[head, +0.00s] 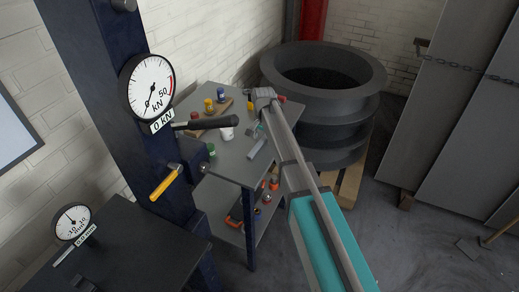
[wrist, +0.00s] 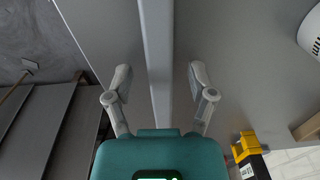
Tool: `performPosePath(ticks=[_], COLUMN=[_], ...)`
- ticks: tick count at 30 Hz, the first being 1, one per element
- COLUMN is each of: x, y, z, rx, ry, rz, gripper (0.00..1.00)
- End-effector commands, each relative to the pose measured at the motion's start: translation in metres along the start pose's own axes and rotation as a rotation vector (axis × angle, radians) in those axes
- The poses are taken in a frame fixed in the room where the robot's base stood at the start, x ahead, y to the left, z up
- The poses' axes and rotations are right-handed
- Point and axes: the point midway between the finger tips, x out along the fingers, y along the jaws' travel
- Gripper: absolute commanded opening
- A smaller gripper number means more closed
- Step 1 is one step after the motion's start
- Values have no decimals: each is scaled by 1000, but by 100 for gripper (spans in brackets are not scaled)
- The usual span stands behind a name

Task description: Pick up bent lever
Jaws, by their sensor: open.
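A long light-grey bar, which looks like the bent lever (wrist: 158,40), runs up the middle of the wrist view over a grey surface. It passes between the two spread fingers of my gripper (wrist: 159,74), with a gap on each side. No bend shows, and its near end is hidden by the teal gripper body.
A white mug (head: 227,134) stands left of the lever, with several small containers behind. Large dark rings (head: 322,105) are stacked beyond the bench. The press column with a dial gauge (head: 148,88) and a black-gripped handle (head: 200,123) stands at left.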

Motion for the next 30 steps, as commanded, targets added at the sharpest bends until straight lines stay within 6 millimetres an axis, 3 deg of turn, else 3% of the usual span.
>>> performPosePath(ticks=[20, 30], x=[3, 3], y=[0, 0], z=[0, 0], rx=[0, 0], ry=[0, 0], rz=[0, 0], gripper=[71, 10])
